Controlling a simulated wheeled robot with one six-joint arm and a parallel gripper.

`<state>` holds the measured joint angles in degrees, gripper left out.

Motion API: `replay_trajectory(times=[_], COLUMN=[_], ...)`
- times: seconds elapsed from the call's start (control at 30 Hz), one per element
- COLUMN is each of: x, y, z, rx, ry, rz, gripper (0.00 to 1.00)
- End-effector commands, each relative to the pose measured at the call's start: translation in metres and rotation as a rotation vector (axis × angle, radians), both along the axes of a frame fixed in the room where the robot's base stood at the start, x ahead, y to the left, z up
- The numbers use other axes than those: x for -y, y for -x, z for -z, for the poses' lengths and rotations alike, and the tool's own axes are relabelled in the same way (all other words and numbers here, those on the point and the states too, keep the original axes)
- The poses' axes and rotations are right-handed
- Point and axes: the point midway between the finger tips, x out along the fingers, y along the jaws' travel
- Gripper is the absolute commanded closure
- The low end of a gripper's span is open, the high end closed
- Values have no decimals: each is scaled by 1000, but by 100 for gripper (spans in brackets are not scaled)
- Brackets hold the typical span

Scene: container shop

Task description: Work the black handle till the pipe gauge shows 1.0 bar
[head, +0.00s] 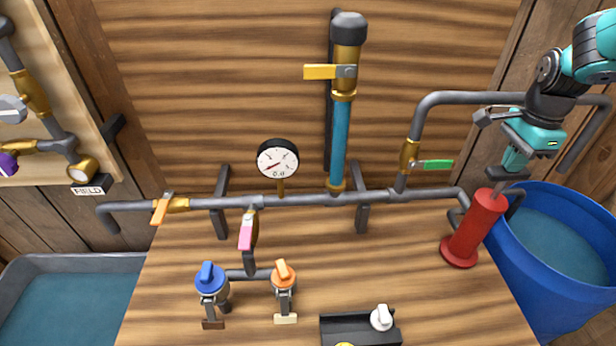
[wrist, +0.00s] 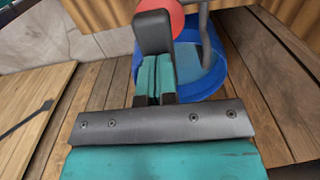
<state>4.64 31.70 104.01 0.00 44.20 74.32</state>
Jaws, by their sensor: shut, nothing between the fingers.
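The black handle (head: 508,174) sits on the rod of the red hand pump (head: 474,228) at the right of the bench, with a length of rod showing above the red body. It also shows in the wrist view (wrist: 153,32), just past my fingertips. My gripper (head: 514,160) is shut and empty, right above the handle; I cannot tell whether it touches it. The round pipe gauge (head: 278,160) stands on the grey pipe (head: 300,199). Its red needle points to the lower left, and its printed number looks like 0.0.
Valve levers show in yellow (head: 320,72), green (head: 434,165), orange (head: 159,212) and pink (head: 246,232). Blue (head: 209,279) and orange (head: 284,274) knobs stand lower down. A blue tub (head: 534,290) of water is right of the pump. A black tray (head: 345,328) lies at the front.

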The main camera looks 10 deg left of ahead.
Motion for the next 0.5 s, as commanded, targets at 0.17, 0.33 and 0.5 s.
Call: replay_trajectory(times=[0.17, 0.33, 0.5], x=[0, 0, 0], y=[1, 1, 1], z=[17, 29, 41], rx=[-3, -3, -4], ry=[0, 0, 0], rz=[0, 0, 0], gripper=[100, 100, 100])
